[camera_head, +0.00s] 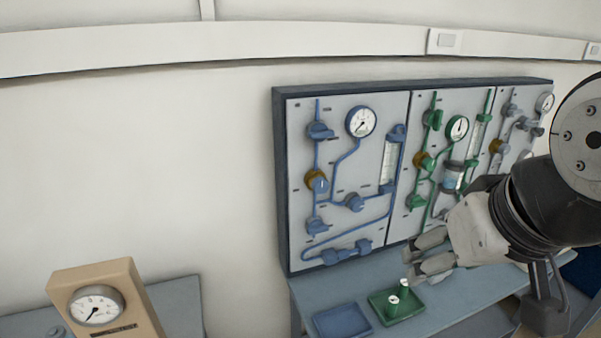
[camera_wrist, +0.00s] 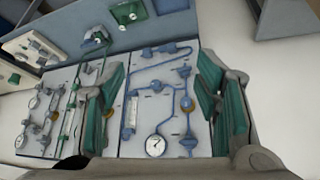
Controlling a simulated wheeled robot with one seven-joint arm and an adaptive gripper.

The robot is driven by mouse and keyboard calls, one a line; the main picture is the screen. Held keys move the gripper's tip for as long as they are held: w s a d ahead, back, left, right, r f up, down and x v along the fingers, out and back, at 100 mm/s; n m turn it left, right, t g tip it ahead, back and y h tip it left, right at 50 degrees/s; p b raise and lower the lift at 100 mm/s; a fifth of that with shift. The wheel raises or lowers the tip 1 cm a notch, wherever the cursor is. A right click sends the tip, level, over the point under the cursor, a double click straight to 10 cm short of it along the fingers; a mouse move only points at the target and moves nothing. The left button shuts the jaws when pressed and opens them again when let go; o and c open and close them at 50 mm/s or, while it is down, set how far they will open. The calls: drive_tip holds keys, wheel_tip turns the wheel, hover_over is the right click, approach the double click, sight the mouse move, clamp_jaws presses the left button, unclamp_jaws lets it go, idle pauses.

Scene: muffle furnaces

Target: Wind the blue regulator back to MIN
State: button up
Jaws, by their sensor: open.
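The blue regulator (camera_head: 317,181) sits on the left column of the blue-piped panel, a blue knob on a brass-coloured body. It also shows in the wrist view (camera_wrist: 187,103), where the panel appears upside down. Its MIN mark and setting are too small to read. A round gauge (camera_head: 361,122) is above and right of it, and in the wrist view the gauge (camera_wrist: 155,145) is at the bottom. My gripper (camera_head: 428,254) is open and empty, apart from the panel, low in front of the green-piped section. In the wrist view its fingers (camera_wrist: 162,105) are spread wide.
Blue valves (camera_head: 320,130) and a flow tube (camera_head: 389,160) surround the regulator. Green and grey panels continue right. Below, a bench holds a blue tray (camera_head: 342,319) and a green tray (camera_head: 408,304) with small green items. A beige gauge box (camera_head: 105,300) stands lower left.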

drive_tip(key=w+f+t+b, duration=0.1)
drive_tip(key=w+f+t, duration=0.15)
drive_tip(key=w, duration=0.65)
drive_tip(key=w+f+t, duration=0.2)
drive_tip(key=w+f, duration=0.1)
drive_tip(key=w, duration=0.6)
drive_tip(key=n+t+y+b, duration=0.1)
drive_tip(key=t+y+b, duration=0.2)
drive_tip(key=t+y, duration=0.25)
approach(322, 187)
drive_tip(key=shift+t, duration=0.5)
drive_tip(key=b+x, duration=0.2)
drive_tip(key=b, duration=0.3)
drive_tip(key=f+b+x, duration=0.1)
drive_tip(key=b+x, duration=0.2)
drive_tip(key=b, duration=0.3)
drive_tip(key=shift+f+b, duration=0.1)
drive_tip(key=shift+b, duration=0.2)
drive_tip(key=shift+x, duration=2.8)
drive_tip(key=c, duration=1.2)
